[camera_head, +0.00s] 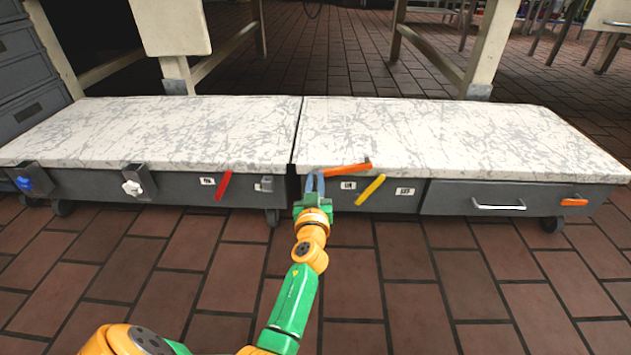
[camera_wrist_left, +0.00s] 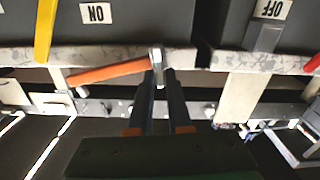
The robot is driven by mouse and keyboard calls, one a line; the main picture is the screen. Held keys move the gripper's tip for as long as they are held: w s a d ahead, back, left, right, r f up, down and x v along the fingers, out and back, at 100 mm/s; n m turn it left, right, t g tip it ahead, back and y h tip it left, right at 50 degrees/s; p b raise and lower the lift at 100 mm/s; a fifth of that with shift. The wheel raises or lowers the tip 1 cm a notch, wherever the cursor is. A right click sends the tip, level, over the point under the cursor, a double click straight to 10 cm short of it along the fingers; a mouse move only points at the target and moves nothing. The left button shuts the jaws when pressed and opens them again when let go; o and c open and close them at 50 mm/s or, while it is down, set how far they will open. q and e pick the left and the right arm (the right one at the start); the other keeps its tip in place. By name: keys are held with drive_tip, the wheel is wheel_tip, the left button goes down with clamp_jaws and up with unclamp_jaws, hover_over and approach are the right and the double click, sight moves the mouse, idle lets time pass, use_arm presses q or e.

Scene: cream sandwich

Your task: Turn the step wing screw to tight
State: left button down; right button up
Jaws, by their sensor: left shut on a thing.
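My left gripper (camera_head: 314,182) is at the gap between two low step units, shut on the grey metal end of an orange-handled lever (camera_head: 347,167). In the left wrist view, the gripper's fingers (camera_wrist_left: 163,82) meet at that metal end, and the orange handle (camera_wrist_left: 110,72) sticks out sideways. I cannot tell whether this lever is the wing screw. A white knob (camera_head: 132,188) in a grey bracket and a blue knob (camera_head: 30,185) are on the left unit's front. My right gripper is not in view.
Marbled tops (camera_head: 160,130) cover both units. A red lever (camera_head: 223,185) and a yellow lever (camera_head: 370,190) are on the fronts, near small label plates. The right unit has a drawer handle (camera_head: 498,206) and an orange piece (camera_head: 574,202). The tiled floor (camera_head: 450,300) in front is clear.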

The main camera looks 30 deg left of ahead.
use_arm(q)
drive_tip(key=shift+f+m, duration=0.1)
drive_tip(key=shift+m, duration=0.4)
drive_tip(key=shift+d+m+b, duration=0.1)
drive_tip(key=shift+m+b, duration=0.2)
drive_tip(key=shift+m, duration=0.3)
drive_tip(key=m, duration=0.2)
drive_tip(key=shift+w+d+m, duration=0.15)
drive_tip(key=shift+m, duration=0.15)
drive_tip(key=shift+w+d+f+m, duration=0.1)
drive_tip(key=shift+d+f+m, duration=0.1)
drive_tip(key=shift+m, duration=2.2)
drive_tip(key=shift+w+d+f+m, duration=0.1)
drive_tip(key=shift+f+m, duration=0.15)
drive_tip(key=shift+m, duration=2.15)
drive_tip(key=shift+w+d+f+m, duration=0.1)
drive_tip(key=shift+f+m, duration=0.1)
drive_tip(key=shift+m, duration=2.2)
drive_tip(key=shift+a, duration=0.1)
